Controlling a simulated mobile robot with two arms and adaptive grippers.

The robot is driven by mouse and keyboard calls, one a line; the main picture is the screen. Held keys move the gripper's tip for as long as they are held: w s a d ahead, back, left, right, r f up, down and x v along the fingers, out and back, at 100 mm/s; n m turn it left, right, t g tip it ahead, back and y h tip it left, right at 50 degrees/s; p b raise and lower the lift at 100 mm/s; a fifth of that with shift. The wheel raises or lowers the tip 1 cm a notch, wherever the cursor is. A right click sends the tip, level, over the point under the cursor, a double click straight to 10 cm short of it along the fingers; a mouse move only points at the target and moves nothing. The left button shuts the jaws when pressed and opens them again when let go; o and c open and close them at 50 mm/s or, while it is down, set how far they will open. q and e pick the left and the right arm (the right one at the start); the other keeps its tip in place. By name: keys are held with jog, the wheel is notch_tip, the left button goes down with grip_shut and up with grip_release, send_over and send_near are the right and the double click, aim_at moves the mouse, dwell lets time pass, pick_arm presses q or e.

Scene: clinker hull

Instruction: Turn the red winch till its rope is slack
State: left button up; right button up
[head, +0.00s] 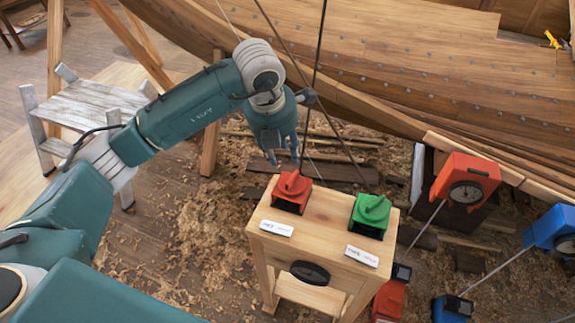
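The red winch (292,190) sits on the back left of a small wooden stand's top, with a raised red handle part on it. A dark rope (316,65) runs up from near it to the top edge and looks straight. My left gripper (284,158) points down just above the red winch. Its fingers look parted, with nothing visible between them, and I see no clear contact with the winch. A green winch (371,214) sits to the right on the same stand (325,235). My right gripper is out of view.
A plank hull (400,70) fills the back. A second dark rope (335,140) slants towards the green winch. Red (467,181) and blue (552,229) dial devices stand at right. A white stool (85,100) is at left. Shavings cover the floor.

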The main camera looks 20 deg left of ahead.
pick_arm(q)
jog(key=w+g, duration=0.2)
jog(key=w, duration=0.1)
jog(key=g+p, duration=0.1)
jog(key=p, duration=0.3)
send_near(292, 187)
jog(key=shift+y, duration=0.3)
jog(key=f, duration=0.1)
jog(key=w+f, duration=0.1)
jog(key=f, duration=0.1)
jog(key=w+f, duration=0.1)
jog(key=f, duration=0.1)
jog(key=shift+f, duration=0.1)
jog(key=shift+w+a+f, duration=0.1)
jog(key=shift+f, duration=0.5)
grip_shut()
